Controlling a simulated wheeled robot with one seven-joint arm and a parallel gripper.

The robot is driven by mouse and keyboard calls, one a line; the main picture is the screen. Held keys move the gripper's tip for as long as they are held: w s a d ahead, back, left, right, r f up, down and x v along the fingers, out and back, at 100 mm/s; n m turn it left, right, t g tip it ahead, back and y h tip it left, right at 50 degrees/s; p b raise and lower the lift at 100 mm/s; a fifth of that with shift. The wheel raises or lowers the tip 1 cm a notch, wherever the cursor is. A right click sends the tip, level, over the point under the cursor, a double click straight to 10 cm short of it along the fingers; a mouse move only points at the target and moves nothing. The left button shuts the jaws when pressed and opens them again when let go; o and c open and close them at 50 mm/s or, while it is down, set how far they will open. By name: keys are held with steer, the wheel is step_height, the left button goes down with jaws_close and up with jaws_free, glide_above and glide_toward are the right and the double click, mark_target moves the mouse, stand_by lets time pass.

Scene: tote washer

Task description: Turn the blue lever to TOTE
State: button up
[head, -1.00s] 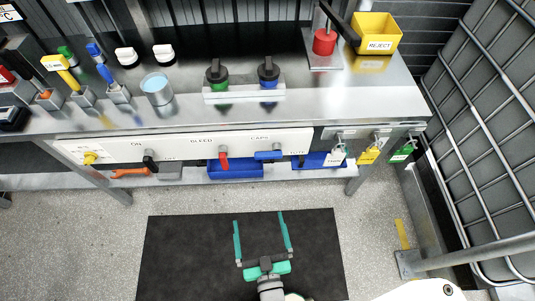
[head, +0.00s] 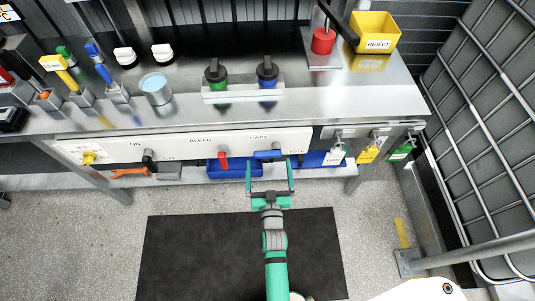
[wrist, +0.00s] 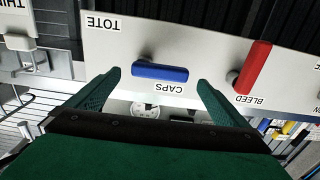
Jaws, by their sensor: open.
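The blue lever (head: 268,154) is on the white front panel, below the CAPS label (head: 258,137) and left of the TOTE label (head: 297,151). It lies roughly level. In the wrist view, which shows the labels upside down, the blue lever (wrist: 162,72) also lies nearly level, with CAPS (wrist: 165,88) close by and TOTE (wrist: 104,23) farther off at upper left. My gripper (head: 269,161) is open and empty in front of the panel. Its fingers are spread to either side of the lever; I cannot tell whether they touch it.
A red lever (head: 223,160) at BLEED stands left of the blue one, with a black lever (head: 149,160) and a yellow knob (head: 89,157) farther left. Padlocks with tags, such as the yellow tag (head: 368,154), hang at right. Blue bins (head: 235,171) sit on the shelf below.

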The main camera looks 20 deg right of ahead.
mark_target(268, 157)
steer(key=shift+x, duration=2.7)
